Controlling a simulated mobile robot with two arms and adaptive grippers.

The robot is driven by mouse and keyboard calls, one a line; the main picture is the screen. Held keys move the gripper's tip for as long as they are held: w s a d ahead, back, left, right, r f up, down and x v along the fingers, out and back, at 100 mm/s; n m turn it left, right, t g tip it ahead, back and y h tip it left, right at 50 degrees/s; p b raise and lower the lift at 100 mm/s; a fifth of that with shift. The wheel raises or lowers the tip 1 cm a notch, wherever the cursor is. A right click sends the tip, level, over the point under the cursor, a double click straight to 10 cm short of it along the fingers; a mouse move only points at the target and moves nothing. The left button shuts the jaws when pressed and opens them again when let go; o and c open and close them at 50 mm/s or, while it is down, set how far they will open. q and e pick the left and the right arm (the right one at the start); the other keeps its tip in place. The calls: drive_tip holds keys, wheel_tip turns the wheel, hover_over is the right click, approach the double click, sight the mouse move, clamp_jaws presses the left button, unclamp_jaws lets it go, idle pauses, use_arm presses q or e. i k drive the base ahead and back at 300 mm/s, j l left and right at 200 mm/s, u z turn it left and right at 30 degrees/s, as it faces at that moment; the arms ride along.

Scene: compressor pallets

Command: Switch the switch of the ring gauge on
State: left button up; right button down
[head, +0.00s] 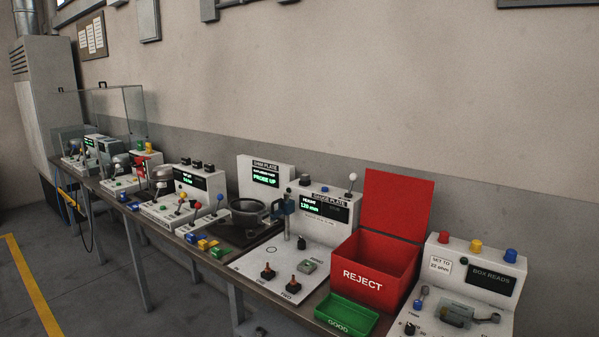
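No device in the head view carries a readable ring gauge label, so I cannot tell for certain which one it is. A dark ring-shaped part (247,212) sits before the lit "SHIM PLATE" console (265,172). Neither gripper is in view.
A red REJECT box (368,282) with its lid up and a green GOOD tray (345,316) stand left of the right console. The gauge plate station (262,264) has a lit display. More devices line the bench leftward. Floor is clear in front.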

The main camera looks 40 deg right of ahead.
sight(353, 177)
drive_tip(key=i+j+z, duration=0.1)
drive_tip(key=i+z, duration=0.3)
drive_tip(key=i+j+z, duration=0.4)
drive_tip(key=i, duration=0.2)
drive_tip(key=i+j+z, duration=1.25)
drive_tip(key=j, duration=0.3)
drive_tip(key=k, duration=0.1)
